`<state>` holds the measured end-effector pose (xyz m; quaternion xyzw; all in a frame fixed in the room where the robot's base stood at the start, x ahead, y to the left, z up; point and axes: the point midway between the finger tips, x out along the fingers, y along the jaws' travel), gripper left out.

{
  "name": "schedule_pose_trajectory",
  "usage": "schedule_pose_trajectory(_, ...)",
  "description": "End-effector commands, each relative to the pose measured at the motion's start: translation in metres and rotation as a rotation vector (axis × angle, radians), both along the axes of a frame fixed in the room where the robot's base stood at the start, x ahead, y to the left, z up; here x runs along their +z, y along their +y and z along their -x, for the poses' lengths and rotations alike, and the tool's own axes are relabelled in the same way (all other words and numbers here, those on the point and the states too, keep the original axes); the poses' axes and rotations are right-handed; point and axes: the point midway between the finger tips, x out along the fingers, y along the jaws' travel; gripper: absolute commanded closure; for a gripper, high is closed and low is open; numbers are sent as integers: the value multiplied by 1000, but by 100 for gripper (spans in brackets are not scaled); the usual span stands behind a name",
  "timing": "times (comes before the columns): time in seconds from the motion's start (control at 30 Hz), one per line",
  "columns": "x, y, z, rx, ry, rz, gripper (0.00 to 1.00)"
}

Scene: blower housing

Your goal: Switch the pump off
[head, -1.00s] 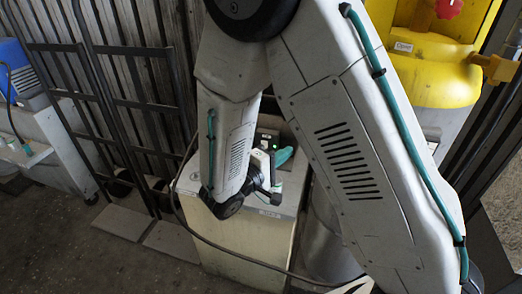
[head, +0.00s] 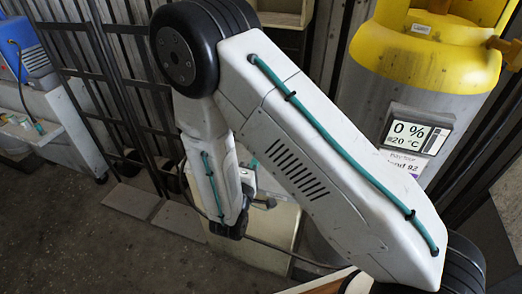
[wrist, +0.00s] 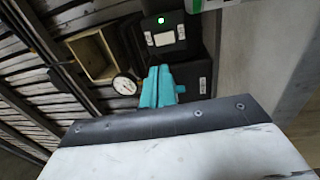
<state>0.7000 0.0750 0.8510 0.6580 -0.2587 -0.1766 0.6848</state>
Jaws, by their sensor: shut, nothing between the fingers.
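A black box (wrist: 163,30) with a lit green light and white labels shows at the top of the wrist view. A second dark box with a small label (wrist: 202,85) stands below it to the right. No picture shows clearly which part is the pump's switch. My gripper (wrist: 161,86), with teal fingers, is shut and empty. In the wrist view its fingertips appear in front of the dark boxes; I cannot tell whether they touch. In the head view my arm hides the fingers and the boxes above the pale cabinet (head: 262,245).
A round white dial gauge (wrist: 125,85) and an open wooden box (wrist: 91,57) are left of the fingers. A yellow-topped cylinder (head: 425,60) with a display (head: 415,130) stands at right in the head view. Dark metal racks (head: 125,80) line the wall.

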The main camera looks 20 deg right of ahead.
Motion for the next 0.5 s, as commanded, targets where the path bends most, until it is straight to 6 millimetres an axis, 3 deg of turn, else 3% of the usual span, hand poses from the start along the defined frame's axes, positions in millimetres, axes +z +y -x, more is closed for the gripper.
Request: schedule_pose_trajectory(0.5, 13, -61, -82, -4, -2, -1, 100)
